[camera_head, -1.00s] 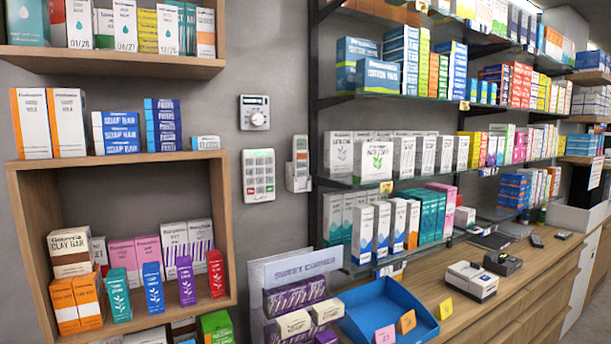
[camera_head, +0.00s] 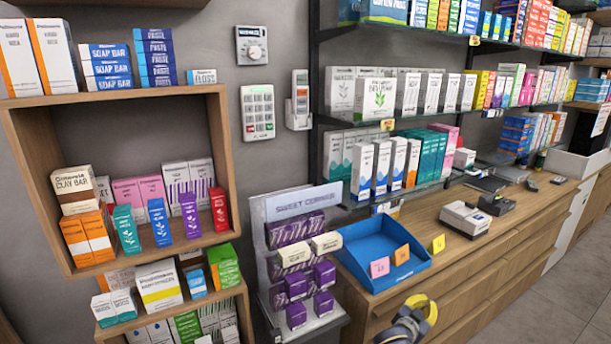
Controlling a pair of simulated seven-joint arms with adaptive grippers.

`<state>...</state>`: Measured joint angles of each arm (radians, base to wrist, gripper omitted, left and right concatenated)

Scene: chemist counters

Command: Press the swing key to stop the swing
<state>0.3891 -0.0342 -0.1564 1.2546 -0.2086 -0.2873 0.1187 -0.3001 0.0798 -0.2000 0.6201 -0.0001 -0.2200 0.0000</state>
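A white wall panel (camera_head: 257,112) with rows of small keys, some green and some red, hangs on the grey wall left of the shelves. A slim white handset (camera_head: 299,108) with a small screen sits in a wall holder just right of it. The key labels are too small to read, so I cannot tell which is the swing key.
A dial thermostat (camera_head: 251,45) is above the panel. A purple-box display stand (camera_head: 290,203) and a blue tray (camera_head: 352,262) stand below. A wooden box shelf (camera_head: 219,150) is at left, glass shelves with cartons at right.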

